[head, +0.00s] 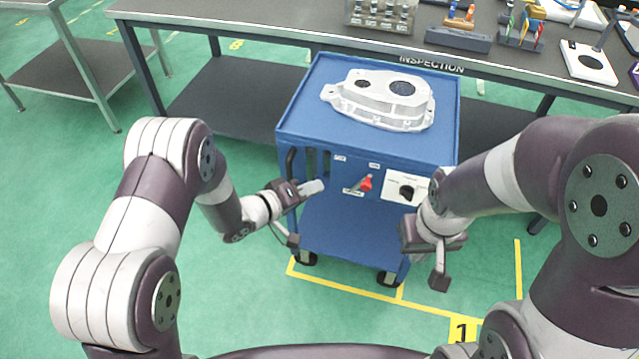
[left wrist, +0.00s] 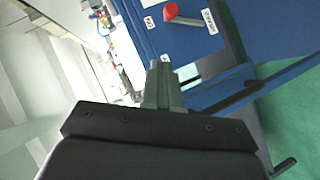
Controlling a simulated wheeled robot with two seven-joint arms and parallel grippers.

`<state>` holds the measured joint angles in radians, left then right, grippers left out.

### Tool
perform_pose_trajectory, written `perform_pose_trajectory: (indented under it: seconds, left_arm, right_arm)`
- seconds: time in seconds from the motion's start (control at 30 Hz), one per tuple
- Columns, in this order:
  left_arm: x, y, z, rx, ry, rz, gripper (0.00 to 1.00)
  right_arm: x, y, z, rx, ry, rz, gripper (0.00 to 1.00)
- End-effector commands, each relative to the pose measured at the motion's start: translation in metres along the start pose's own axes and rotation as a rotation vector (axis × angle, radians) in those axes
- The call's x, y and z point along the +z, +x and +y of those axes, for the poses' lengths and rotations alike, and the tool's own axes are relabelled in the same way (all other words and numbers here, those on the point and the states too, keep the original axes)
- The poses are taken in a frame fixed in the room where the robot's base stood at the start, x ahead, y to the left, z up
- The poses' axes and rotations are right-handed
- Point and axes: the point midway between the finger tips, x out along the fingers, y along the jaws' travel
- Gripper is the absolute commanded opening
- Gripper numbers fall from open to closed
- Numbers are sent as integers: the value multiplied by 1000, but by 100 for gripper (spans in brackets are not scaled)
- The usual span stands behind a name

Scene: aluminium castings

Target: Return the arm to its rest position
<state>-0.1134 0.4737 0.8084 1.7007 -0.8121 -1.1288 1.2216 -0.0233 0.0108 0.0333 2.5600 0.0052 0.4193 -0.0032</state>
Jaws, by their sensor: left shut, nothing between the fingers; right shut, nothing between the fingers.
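My left gripper (head: 312,187) is shut and empty, in front of the left part of the blue cart (head: 300,116). In the left wrist view its closed fingers (left wrist: 163,88) point toward the cart's front panel, with nothing between them. My right gripper (head: 410,236) is in front of the cart's right side, below the black knob; it is shut and empty, its fingertips partly hidden by its own body. A grey aluminium casting (head: 385,98) lies on the cart's top, apart from both grippers.
The cart's front has a red-handled switch (head: 364,184), also in the left wrist view (left wrist: 171,12), and a black knob (head: 407,189). A black cart handle (head: 291,166) is close to my left gripper. The inspection bench (head: 290,28) stands behind. Green floor is open at left.

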Motion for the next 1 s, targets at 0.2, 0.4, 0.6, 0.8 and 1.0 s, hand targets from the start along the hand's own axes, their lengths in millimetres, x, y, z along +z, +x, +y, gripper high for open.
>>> perform_pose_trajectory:
  seconds: [0.2, 0.4, 0.6, 0.8, 1.0]
  left_arm:
    - [0, 0, 0, 0, 0, 0, 0]
    - [0, 0, 0, 0, 0, 0, 0]
    - [11, -7, -39, -186, 175, -51, 0]
    - [7, -160, -61, -893, 427, -452, 0]
    - [25, -289, 46, -1021, 280, -723, 0]
  right_arm:
    - [0, 0, 0, 0, 0, 0, 0]
    - [0, 0, 0, 0, 0, 0, 0]
    - [0, 0, 0, 0, 0, 0, 0]
    - [-5, -39, 0, 0, 0, 0, 0]
    - [-10, -85, 0, 0, 0, 0, 0]
